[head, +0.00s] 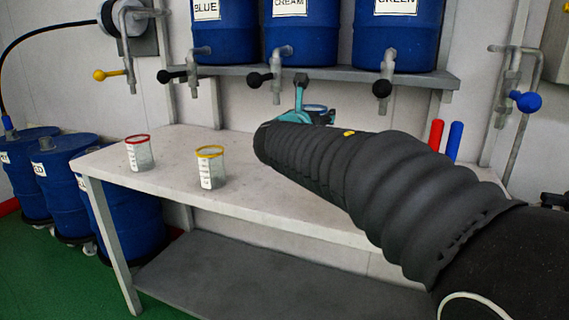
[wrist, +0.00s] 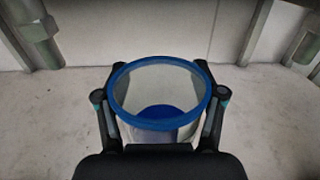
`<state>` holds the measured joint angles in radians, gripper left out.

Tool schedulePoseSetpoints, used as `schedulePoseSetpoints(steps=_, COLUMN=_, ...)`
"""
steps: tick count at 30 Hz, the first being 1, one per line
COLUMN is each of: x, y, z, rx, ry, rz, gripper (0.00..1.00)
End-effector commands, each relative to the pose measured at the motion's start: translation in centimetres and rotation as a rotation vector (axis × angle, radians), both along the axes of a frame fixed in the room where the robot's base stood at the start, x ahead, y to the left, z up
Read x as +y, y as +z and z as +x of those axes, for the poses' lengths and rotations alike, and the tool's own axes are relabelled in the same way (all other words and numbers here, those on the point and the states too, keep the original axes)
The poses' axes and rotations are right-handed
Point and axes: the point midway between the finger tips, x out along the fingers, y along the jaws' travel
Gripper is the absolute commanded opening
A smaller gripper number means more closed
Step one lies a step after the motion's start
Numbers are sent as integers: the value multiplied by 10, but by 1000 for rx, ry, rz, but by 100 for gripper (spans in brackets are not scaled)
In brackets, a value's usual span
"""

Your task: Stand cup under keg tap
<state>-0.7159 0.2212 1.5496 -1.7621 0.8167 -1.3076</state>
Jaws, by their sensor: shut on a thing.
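The clear cup with a blue rim (wrist: 160,132) is between the two fingers of my gripper (wrist: 160,100), which is shut on it. The cup looks upright and I see into it from above. In the head view only a bit of the cup (head: 316,107) shows behind my teal-jointed gripper (head: 303,115); my black arm sleeve hides the rest. The cup appears right of the cream keg's tap (head: 276,88) and left of the green keg's tap (head: 387,75). I cannot tell whether its base touches the table.
The blue keg (head: 225,38), cream keg (head: 291,40) and green keg (head: 400,42) stand on a shelf (head: 330,74). The blue keg's tap (head: 193,72) hangs at left. A red-rimmed cup (head: 139,154) and yellow-rimmed cup (head: 210,168) stand on the table (head: 175,192).

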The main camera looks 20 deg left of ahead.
Motion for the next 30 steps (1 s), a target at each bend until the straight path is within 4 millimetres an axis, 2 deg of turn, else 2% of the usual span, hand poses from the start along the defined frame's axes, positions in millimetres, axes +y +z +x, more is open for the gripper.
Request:
schedulePoseSetpoints(steps=4, x=15, y=-10, z=6, rx=2, ry=3, rz=-3, gripper=28)
schedulePoseSetpoints(steps=12, x=64, y=-42, z=29, rx=2, ry=5, rz=-3, gripper=28)
schedulePoseSetpoints(steps=18, x=92, y=-61, z=45, rx=0, ry=2, rz=-1, gripper=28)
schedulePoseSetpoints(steps=26, x=104, y=-74, z=52, rx=0, ry=0, rz=-1, gripper=28)
schedulePoseSetpoints(steps=30, x=104, y=-95, z=52, rx=2, ry=0, rz=-3, gripper=28)
